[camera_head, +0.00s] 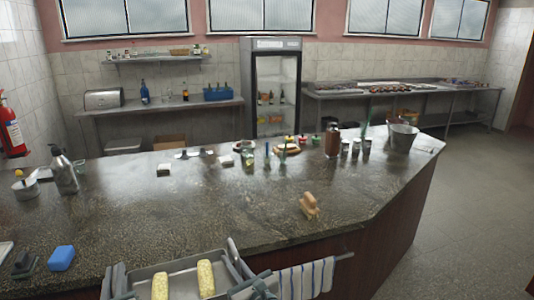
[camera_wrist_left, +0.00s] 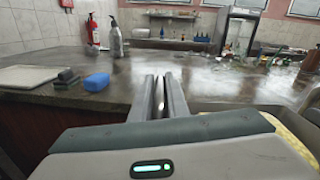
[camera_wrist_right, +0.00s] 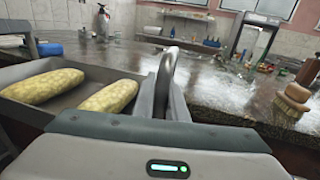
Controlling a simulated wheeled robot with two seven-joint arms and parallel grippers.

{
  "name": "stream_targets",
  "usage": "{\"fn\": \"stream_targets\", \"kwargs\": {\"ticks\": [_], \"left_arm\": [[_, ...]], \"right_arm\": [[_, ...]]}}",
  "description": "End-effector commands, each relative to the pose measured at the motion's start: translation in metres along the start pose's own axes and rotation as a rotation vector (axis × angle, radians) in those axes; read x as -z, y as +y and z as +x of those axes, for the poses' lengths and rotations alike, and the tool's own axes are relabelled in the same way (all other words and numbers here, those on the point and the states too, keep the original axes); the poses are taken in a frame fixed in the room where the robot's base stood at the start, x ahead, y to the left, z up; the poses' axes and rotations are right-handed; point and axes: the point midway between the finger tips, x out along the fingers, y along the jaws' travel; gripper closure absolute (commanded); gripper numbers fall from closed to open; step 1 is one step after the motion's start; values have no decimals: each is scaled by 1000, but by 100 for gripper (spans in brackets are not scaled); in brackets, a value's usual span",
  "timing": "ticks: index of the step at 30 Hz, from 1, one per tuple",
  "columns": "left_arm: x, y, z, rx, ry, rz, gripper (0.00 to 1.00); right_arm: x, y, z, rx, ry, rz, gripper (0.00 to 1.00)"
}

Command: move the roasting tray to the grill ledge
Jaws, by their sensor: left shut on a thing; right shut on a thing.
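The grey metal roasting tray (camera_head: 184,284) is at the bottom of the head view, in front of the dark counter's near edge. Two yellow corn-like pieces (camera_head: 206,279) lie in it. My left gripper (camera_head: 118,275) is shut on the tray's left end. My right gripper (camera_head: 238,258) is shut on its right end. In the right wrist view the closed fingers (camera_wrist_right: 166,80) stand at a grey handle beside the tray (camera_wrist_right: 20,73). In the left wrist view the tray's rim (camera_wrist_left: 240,106) shows right of the fingers. I cannot tell which surface is the grill ledge.
The dark speckled counter (camera_head: 200,220) has a clear middle. A wooden brush (camera_head: 309,205) stands near its right edge, a blue sponge (camera_head: 62,258) at front left. Bottles, plates and a metal bucket (camera_head: 401,135) line the far side. A striped towel (camera_head: 303,281) hangs on a front rail.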

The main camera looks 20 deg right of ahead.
Motion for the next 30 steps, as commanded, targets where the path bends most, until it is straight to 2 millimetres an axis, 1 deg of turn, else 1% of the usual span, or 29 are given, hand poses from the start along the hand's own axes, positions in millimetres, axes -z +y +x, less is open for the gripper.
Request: {"fn": "stream_targets", "kwargs": {"ticks": [1, 9, 15, 21, 30], "left_arm": [[6, 1, 0, 2, -4, -2, 100], [37, 7, 0, 2, -4, -2, 100], [53, 10, 0, 2, -4, -2, 100], [58, 12, 0, 2, -4, -2, 100], [58, 12, 0, 1, -4, -2, 100]], "right_arm": [[8, -1, 0, 2, -1, 0, 100], [40, -1, 0, 1, -1, 0, 100], [55, -1, 0, 2, -1, -1, 100], [61, -1, 0, 2, -2, -1, 100], [61, -1, 0, 2, -1, -1, 100]]}}
